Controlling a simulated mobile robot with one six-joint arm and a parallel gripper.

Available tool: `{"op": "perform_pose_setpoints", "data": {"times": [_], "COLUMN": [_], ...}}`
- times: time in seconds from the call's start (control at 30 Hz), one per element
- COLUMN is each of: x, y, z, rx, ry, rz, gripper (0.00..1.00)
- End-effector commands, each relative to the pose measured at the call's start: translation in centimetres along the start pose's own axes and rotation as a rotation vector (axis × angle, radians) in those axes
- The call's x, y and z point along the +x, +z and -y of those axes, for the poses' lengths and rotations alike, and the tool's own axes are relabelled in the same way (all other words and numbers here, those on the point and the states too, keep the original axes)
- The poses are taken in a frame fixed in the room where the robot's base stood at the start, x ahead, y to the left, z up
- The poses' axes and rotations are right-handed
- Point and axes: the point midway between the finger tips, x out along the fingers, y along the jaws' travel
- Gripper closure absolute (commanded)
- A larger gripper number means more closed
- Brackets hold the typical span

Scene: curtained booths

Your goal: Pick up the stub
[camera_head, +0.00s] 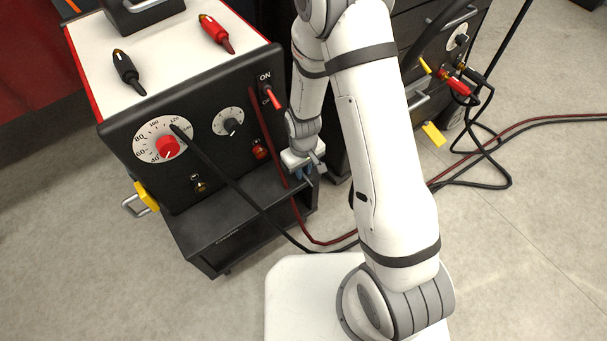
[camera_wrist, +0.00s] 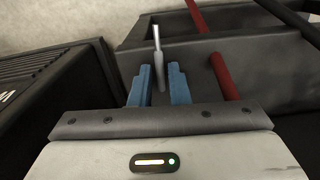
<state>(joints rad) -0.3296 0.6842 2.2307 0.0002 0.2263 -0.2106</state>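The stub (camera_wrist: 159,62) shows in the wrist view as a short, thin grey rod with a pale upper end, at the front edge of a dark grey shelf. My gripper (camera_wrist: 160,68) has two blue fingers, one on each side of the stub. A narrow gap shows between the rod and each finger, so the gripper looks open around it. In the head view my gripper (camera_head: 305,174) is low beside the welding machine's lower shelf (camera_head: 240,215). The stub is too small to make out clearly there.
The welding machine (camera_head: 200,130) with dials stands left of my arm. A red cable (camera_wrist: 222,76) runs close right of the fingers, and a black cable (camera_head: 235,185) crosses the machine's front. Another machine (camera_head: 440,50) stands at the right. The floor (camera_head: 530,220) at right is mostly clear.

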Motion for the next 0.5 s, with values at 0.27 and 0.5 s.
{"op": "perform_pose_setpoints", "data": {"times": [0.27, 0.5], "x": [0.04, 0.04], "y": [0.03, 0.03], "z": [0.03, 0.05], "rx": [-0.001, -0.001], "ry": [0.0, 0.0], "rz": [0.001, 0.001], "gripper": [1.0, 1.0]}}
